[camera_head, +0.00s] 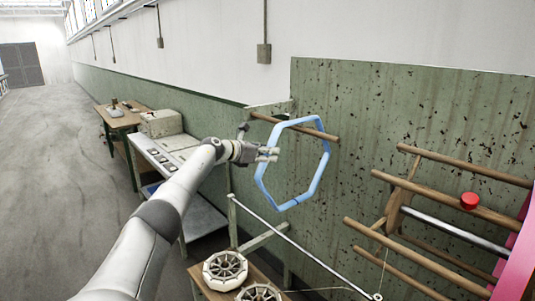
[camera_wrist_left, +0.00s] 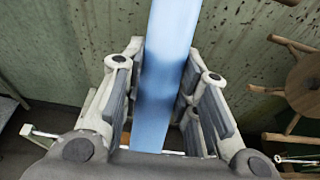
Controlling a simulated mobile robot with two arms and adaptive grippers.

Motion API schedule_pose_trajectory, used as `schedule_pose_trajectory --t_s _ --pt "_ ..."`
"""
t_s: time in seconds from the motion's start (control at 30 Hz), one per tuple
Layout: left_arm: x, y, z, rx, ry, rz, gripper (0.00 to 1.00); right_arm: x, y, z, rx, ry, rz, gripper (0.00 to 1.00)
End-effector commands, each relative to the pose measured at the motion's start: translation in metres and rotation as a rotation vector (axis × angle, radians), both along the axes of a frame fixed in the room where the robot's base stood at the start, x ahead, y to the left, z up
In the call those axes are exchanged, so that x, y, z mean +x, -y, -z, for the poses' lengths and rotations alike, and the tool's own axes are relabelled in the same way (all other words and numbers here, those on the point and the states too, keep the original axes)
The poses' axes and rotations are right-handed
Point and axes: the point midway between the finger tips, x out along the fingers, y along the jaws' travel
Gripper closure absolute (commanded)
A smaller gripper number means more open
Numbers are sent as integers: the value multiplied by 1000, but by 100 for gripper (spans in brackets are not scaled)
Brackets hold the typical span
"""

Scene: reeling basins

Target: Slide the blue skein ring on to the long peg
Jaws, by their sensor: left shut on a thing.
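The blue skein ring (camera_head: 265,190) is a light blue polygonal hoop, held up in front of the green wall. My left gripper (camera_head: 268,154) is shut on the ring's left side. In the left wrist view a flat blue bar of the ring (camera_wrist_left: 165,75) runs between the fingers of my left gripper (camera_wrist_left: 168,95). A long wooden peg (camera_head: 262,117) sticks out near the wall at the height of the ring's top. The peg crosses the ring's outline in the head view; I cannot tell whether it passes through the ring or behind it. My right gripper is not in view.
A wooden reel with several bars (camera_head: 395,215) and a red knob (camera_head: 469,200) stands at the right. White round spools (camera_head: 225,270) sit on a low stand below. A bench with a grey box (camera_head: 160,123) is at the left. Open floor lies further left.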

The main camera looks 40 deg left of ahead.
Motion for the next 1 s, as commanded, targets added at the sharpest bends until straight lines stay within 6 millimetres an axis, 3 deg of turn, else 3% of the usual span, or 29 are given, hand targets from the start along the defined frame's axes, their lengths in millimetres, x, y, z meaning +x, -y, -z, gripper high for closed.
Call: schedule_pose_trajectory --t_s 0.3,0.33,0.5,0.73,0.83,1.0 --pt "0 0 1 0 1 0 100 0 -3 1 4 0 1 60" --pt "0 0 1 0 1 0 69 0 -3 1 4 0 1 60" --pt "0 0 1 0 1 0 47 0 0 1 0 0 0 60" --pt "0 0 2 0 0 0 46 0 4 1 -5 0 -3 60" --pt "0 0 2 0 -1 0 36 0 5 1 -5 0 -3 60" --pt "0 0 2 0 -1 0 36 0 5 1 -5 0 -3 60"
